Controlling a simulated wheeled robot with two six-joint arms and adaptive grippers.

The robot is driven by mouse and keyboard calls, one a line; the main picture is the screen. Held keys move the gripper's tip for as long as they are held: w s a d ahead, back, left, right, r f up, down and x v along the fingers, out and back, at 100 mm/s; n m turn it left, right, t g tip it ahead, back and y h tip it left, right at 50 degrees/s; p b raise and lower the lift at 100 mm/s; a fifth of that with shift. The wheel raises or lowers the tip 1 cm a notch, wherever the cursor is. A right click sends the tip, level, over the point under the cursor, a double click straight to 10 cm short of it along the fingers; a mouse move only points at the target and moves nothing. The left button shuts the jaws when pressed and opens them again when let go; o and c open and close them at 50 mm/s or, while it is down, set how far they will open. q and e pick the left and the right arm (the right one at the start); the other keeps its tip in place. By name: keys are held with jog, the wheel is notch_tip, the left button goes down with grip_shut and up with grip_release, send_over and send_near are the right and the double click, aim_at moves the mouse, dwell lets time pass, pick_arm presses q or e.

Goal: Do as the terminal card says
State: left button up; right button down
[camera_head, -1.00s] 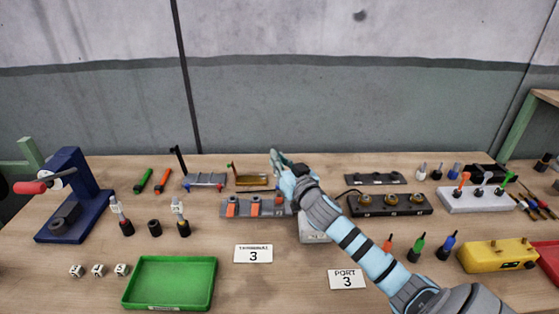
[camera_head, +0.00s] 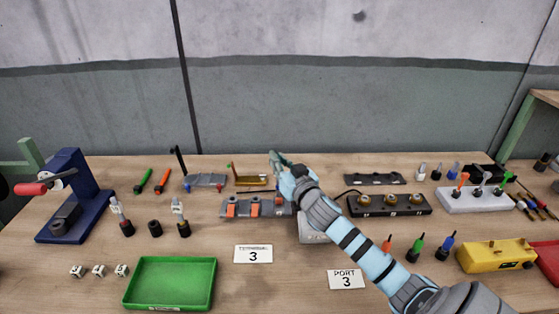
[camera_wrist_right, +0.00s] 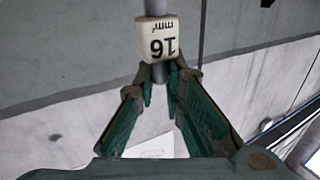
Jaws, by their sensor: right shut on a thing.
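The terminal card (camera_head: 253,254) reads "TERMINAL 3" and lies mid-table. Behind it is a grey terminal block (camera_head: 243,208) with orange levers; my right arm hides its right end. My right gripper (camera_head: 277,160) is above and behind the block. In the right wrist view my right gripper (camera_wrist_right: 160,98) is shut on a grey cable (camera_wrist_right: 155,8) with a white tag (camera_wrist_right: 158,40) reading "16 mm", upside down. Two similar tagged cables stand at left, a left one (camera_head: 115,209) and a right one (camera_head: 178,209), with an empty-looking black holder (camera_head: 154,228) between. My left gripper is out of view.
A blue press (camera_head: 85,185) with a red handle stands at far left. A green tray (camera_head: 170,283) and several white cubes (camera_head: 98,270) are in front. A card reading "PORT 3" (camera_head: 347,279), a black port block (camera_head: 390,205) and a yellow box (camera_head: 497,255) are right.

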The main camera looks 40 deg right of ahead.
dwell(0.4)
jog(key=shift+f+b, duration=1.3)
jog(key=shift+f, duration=0.35)
jog(key=c, duration=1.6)
grip_release()
jog(key=shift+s+a, duration=0.1)
jog(key=shift+s, duration=0.3)
jog(key=v, duration=1.1)
jog(key=shift+s, duration=0.1)
